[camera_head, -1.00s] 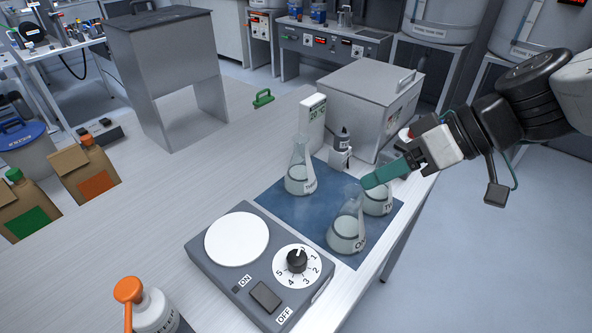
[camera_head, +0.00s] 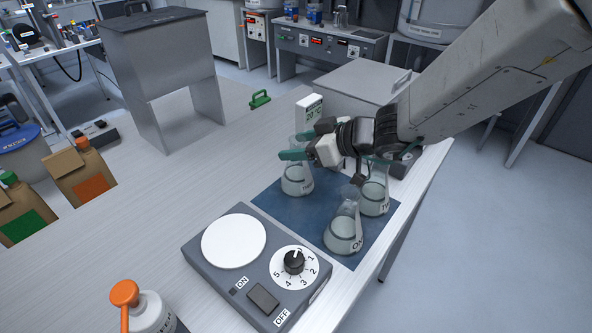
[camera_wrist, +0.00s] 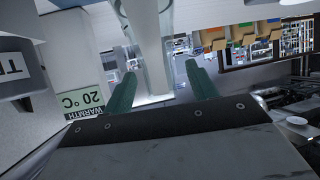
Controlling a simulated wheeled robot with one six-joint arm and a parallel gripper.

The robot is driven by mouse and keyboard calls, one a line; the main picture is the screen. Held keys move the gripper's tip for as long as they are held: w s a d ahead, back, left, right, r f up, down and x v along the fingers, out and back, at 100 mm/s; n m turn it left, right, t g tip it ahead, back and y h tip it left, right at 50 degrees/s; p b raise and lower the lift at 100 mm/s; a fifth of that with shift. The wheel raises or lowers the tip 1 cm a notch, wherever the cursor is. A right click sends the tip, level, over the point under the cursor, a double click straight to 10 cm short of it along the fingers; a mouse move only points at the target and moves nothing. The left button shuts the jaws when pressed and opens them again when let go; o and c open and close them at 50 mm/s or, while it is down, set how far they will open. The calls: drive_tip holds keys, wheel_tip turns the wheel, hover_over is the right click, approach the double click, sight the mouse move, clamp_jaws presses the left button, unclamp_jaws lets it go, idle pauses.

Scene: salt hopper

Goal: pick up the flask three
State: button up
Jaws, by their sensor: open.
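Flask three (camera_head: 298,183) is the clear conical glass flask standing upright at the back left of the blue mat (camera_head: 282,208). My gripper (camera_head: 304,141) is at the height of its neck, with the teal fingers open. The upper part of the flask is partly hidden by my gripper. In the wrist view the clear glass (camera_wrist: 152,50) shows between and beyond the two open fingers (camera_wrist: 160,78). I cannot tell whether they touch the glass. Flask one (camera_head: 344,232) stands at the mat's front, and another flask (camera_head: 374,195) stands to its right.
A hotplate (camera_head: 258,262) with a dial sits in front of the mat. A 20 °C display (camera_head: 309,107) and a grey lidded box (camera_head: 350,95) stand behind. An orange-capped bottle (camera_head: 150,308) is at the front left. The table's left middle is clear.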

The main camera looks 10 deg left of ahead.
drive_tip(key=x, duration=0.2)
drive_tip(key=shift+w+a+f, duration=0.1)
drive_tip(key=shift+a+f, duration=0.05)
drive_tip(key=shift+a, duration=0.1)
clamp_jaws()
